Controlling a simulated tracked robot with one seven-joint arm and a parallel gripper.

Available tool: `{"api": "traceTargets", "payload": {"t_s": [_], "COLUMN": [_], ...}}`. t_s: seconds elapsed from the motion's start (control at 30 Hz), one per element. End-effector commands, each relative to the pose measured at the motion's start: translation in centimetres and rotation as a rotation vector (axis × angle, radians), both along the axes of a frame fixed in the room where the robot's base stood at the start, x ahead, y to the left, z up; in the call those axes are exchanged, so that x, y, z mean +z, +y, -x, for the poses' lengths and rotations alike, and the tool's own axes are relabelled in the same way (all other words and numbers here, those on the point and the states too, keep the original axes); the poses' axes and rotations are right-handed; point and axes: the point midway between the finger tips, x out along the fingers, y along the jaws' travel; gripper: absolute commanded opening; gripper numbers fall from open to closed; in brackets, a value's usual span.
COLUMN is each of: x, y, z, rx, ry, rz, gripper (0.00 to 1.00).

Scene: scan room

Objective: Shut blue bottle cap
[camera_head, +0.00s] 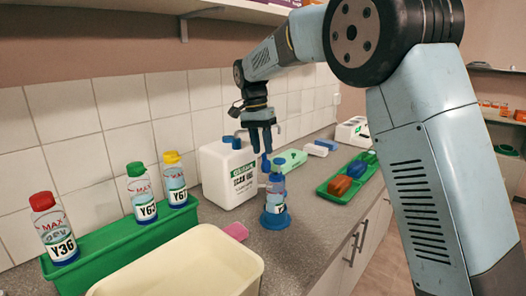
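The blue bottle (275,188) stands upright on the grey counter in a wide blue base (275,219). Its blue cap (278,162) is at the top; a small blue piece sticks up at its left, and the cap looks hinged open, though it is small. My gripper (262,151) points down just above and slightly left of the bottle top. Its two dark fingers show a narrow gap with nothing seen between them. It looks apart from the cap, but the exact distance cannot be told.
A white jug (226,178) stands close behind and left of the bottle. A green rack (115,236) holds bottles with red, green and yellow caps. A cream bin (190,262) is in front. A pink block (236,231) and green tray (340,196) flank the bottle.

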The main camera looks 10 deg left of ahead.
Motion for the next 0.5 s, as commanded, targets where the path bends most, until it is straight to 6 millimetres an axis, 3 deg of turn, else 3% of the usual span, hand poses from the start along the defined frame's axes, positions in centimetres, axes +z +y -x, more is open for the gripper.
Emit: {"api": "traceTargets", "payload": {"t_s": [0.2,0.5], "x": [-1.6,-1.9], "y": [-0.3,-0.3], "z": [0.1,0.1], "rx": [0.0,0.0], "ry": [0.001,0.0], "rz": [0.001,0.001], "gripper": [0.32,0.32]}}
